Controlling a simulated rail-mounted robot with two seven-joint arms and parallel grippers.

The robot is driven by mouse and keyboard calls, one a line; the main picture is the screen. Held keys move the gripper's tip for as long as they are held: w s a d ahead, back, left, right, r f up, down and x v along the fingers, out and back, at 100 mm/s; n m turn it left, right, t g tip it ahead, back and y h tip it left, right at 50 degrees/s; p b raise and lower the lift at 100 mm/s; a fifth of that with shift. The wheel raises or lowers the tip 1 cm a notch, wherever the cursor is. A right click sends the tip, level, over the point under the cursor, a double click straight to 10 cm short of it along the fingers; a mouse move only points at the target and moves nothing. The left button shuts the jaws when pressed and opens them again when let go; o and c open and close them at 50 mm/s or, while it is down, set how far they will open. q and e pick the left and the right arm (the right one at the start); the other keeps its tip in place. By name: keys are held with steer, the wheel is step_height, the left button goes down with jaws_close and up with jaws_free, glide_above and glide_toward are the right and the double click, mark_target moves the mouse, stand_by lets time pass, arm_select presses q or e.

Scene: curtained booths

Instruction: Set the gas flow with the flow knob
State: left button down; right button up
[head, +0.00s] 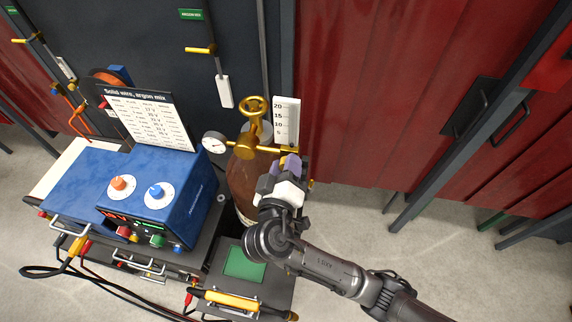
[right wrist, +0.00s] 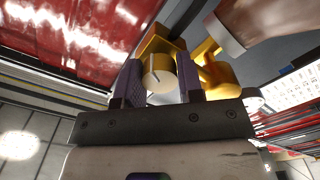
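The flow knob (right wrist: 158,73) is a round cream-yellow knob with a dark pointer line, on the brass regulator (right wrist: 155,42) in the right wrist view. My right gripper (right wrist: 160,78) has its purple fingers close against both sides of the knob, with no clear gap. In the head view my right gripper (head: 290,165) reaches the right end of the brass regulator (head: 250,148) and hides the knob. The white flow scale (head: 286,120), marked 10, 15 and 20, stands upright above the regulator. The flow level in it is not readable. My left gripper is not in view.
The brown gas cylinder (head: 241,180) stands below the regulator, with a brass handwheel (head: 254,108) on top and a round gauge (head: 214,142) at left. A blue welder (head: 140,185) with a settings chart (head: 150,118) stands left.

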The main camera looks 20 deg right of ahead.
steer(key=c, duration=0.5)
steer(key=shift+o, duration=0.2)
steer(key=shift+r+n+p, duration=0.15)
steer(key=shift+n+p, duration=0.55)
steer(key=shift+p, duration=0.25)
steer(key=n+p, duration=0.6)
steer(key=shift+n+p, duration=0.6)
steer(key=shift+f, duration=0.2)
steer(key=o, duration=0.8)
steer(key=shift+o, duration=0.7)
